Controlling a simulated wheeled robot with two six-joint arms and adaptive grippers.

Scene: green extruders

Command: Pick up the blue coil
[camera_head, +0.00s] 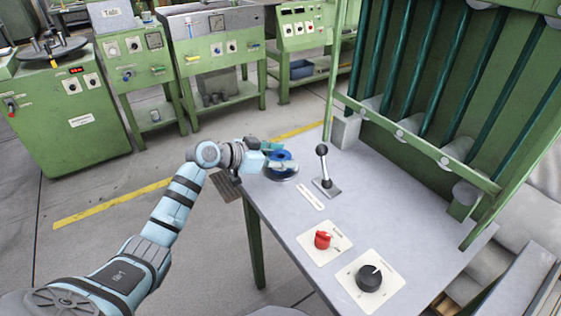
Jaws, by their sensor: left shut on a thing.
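The blue coil (283,157) is at the far left corner of the grey table, above a dark round base. My left arm comes in from the left, and my left gripper (275,155) is shut on the coil. The gripper's fingers hide part of the coil. I cannot tell whether the coil is lifted clear of the base below it. My right gripper is not in view.
On the grey table (290,215) stand a black-knobbed lever (323,165), a red knob (322,240) and a black knob (368,278). A green frame with dark rods (465,75) rises along the right. Green machines (72,115) stand at the back left.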

